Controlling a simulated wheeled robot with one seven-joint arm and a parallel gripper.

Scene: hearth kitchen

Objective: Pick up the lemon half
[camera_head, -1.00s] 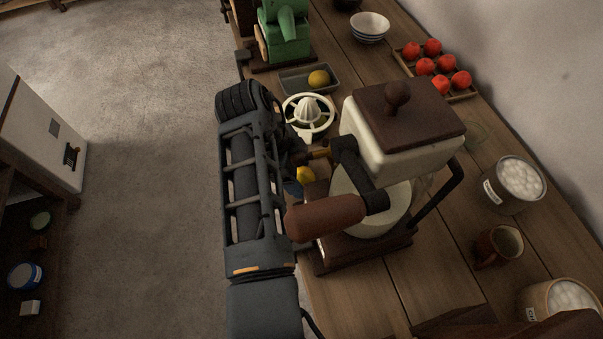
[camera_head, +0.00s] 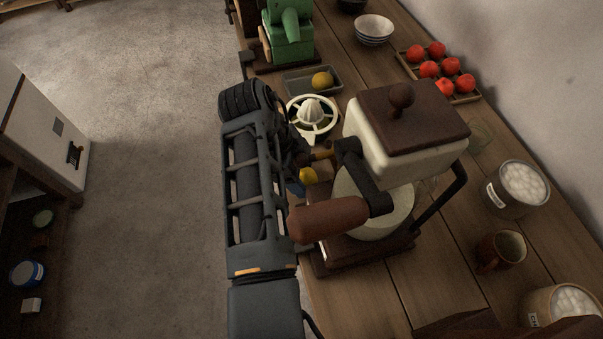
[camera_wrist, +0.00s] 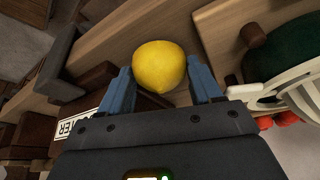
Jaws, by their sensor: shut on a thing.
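The lemon half (camera_wrist: 159,66) is yellow and rounded, and sits between the two blue fingers of my gripper (camera_wrist: 160,84) in the wrist view. The fingers are shut on its sides. In the head view the lemon half (camera_head: 308,175) shows as a small yellow patch beside my arm, to the left of the grinder, and my gripper (camera_head: 300,182) is mostly hidden by the arm. The cut face of the lemon half is not visible.
A large cream and brown grinder (camera_head: 408,130) with a wooden handle stands close right of my gripper. A white juicer (camera_head: 312,116) and a tray (camera_head: 296,82) with a yellow fruit (camera_head: 322,80) lie beyond. Tomatoes, a bowl and a mug stand farther right.

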